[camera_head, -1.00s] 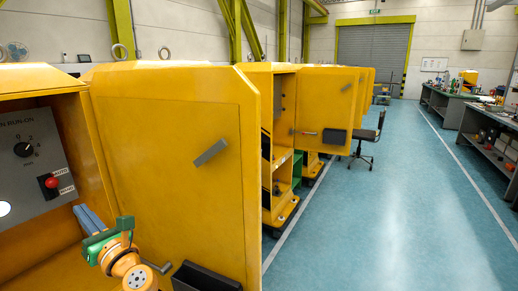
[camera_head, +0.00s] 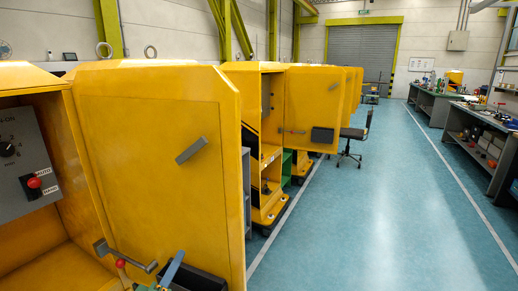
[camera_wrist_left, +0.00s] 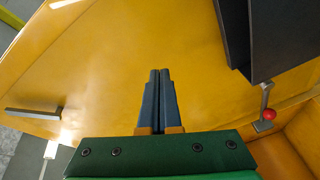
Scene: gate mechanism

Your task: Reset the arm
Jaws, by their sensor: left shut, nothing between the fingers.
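My left gripper (camera_head: 178,256) shows at the bottom edge of the head view, with a blue finger and part of its green body. It is in front of the open yellow cabinet door (camera_head: 155,120). In the left wrist view its two blue fingers (camera_wrist_left: 159,73) are together and empty, pointing toward the yellow door panel (camera_wrist_left: 110,75). A grey lever (camera_head: 125,257) with a red ball (camera_head: 120,264) is just left of the gripper in the head view. The red ball also shows at the right of the wrist view (camera_wrist_left: 270,114). My right gripper is not in view.
A dark bin (camera_head: 197,279) is on the lower door, close to the gripper. A grey handle (camera_head: 191,150) is higher on the door. A control panel (camera_head: 22,165) with a red button is inside the cabinet at left. The blue floor (camera_head: 350,225) to the right is clear.

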